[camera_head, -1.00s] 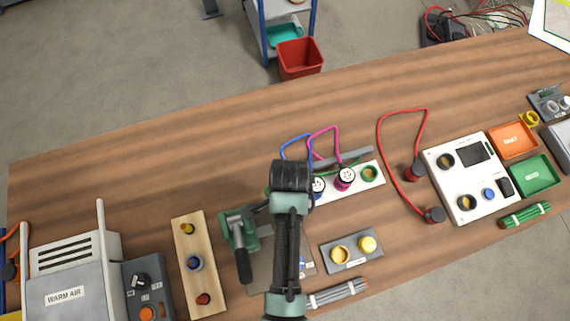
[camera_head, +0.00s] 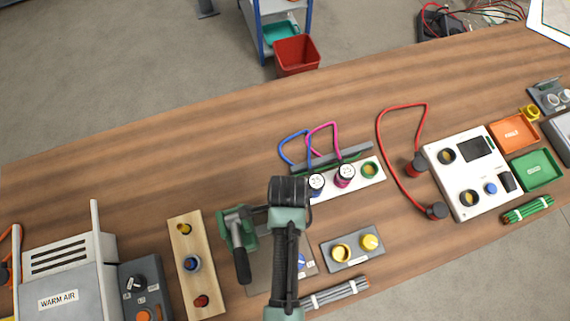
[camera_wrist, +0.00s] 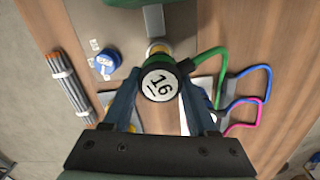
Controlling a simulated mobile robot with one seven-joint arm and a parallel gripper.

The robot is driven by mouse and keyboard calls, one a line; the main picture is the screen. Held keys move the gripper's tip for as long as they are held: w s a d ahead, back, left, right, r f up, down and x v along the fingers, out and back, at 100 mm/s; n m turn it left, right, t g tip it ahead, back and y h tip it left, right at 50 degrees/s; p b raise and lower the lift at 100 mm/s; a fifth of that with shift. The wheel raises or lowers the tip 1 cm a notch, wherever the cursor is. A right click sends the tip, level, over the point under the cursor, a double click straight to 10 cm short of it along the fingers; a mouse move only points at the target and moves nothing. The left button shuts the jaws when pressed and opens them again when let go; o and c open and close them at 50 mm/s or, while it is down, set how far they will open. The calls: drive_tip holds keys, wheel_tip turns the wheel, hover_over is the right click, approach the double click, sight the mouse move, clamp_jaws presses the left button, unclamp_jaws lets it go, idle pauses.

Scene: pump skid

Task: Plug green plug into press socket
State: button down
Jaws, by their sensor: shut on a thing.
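In the wrist view my gripper (camera_wrist: 158,92) is shut on the green plug (camera_wrist: 161,83), a dark round body with a green rim and a white face marked 16. Its green cable (camera_wrist: 212,56) bends away to the right. The press socket (camera_wrist: 158,47), a pale yellowish ring, shows just past the plug at the foot of the green press. I cannot tell whether the plug touches it or is in it. In the head view the press (camera_head: 238,236) with its black lever stands left of my arm, which hides my fingers, the plug and the socket.
A wooden block (camera_head: 184,251) stands left of the press. A yellow-button box (camera_head: 352,251) and grey rods (camera_head: 335,293) lie right.

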drive_tip(key=shift+f+b, duration=0.45)
drive_tip(key=shift+f, duration=0.3)
drive_tip(key=shift+r, duration=0.1)
drive_tip(key=shift+p, duration=0.7)
drive_tip(key=shift+f+b, duration=1.05)
drive_tip(key=shift+f, duration=0.65)
idle(0.5)
drive_tip(key=shift+c, duration=0.6)
unclamp_jaws()
